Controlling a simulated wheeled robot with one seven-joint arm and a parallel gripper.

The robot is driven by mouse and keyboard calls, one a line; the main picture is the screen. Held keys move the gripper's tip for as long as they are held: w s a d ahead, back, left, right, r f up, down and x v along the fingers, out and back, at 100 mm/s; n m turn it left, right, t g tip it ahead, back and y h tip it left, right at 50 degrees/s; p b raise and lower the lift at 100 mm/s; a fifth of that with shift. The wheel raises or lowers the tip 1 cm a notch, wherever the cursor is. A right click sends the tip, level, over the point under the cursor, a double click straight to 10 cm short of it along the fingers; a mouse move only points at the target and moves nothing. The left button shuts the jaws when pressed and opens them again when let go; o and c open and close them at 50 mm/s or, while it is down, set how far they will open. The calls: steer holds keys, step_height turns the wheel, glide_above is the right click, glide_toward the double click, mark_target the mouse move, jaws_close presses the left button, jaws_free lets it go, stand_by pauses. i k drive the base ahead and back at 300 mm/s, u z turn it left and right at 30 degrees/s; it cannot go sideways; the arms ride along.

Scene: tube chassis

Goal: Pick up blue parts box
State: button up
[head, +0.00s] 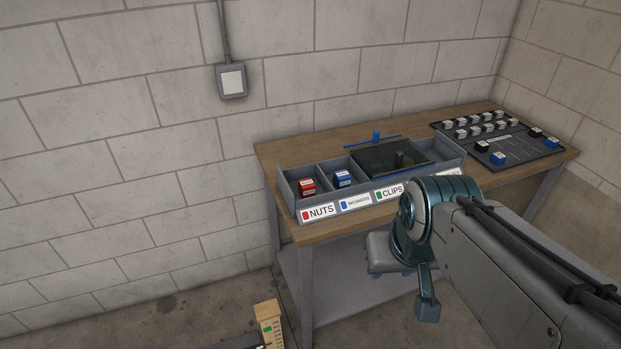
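A small blue parts box (343,179) with a white label sits in the second compartment from the left of a grey divided tray (290,203) on the workbench. The label below that compartment has a blue mark. A red box (307,187) sits in the left compartment, above the NUTS label. My arm reaches in from the lower right and bends down in front of the bench. What seems to be my gripper (428,304) hangs to the right of and nearer than the blue box, well apart from it. Its fingers do not show clearly.
A dark lid-like panel (387,156) covers the tray's right compartments. A dark board (520,148) with several small boxes, some blue, lies on the bench's (275,150) right side. A beige box (268,321) is low in front. Walls stand behind and right.

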mark_target(343, 180)
steer(key=i, duration=0.95)
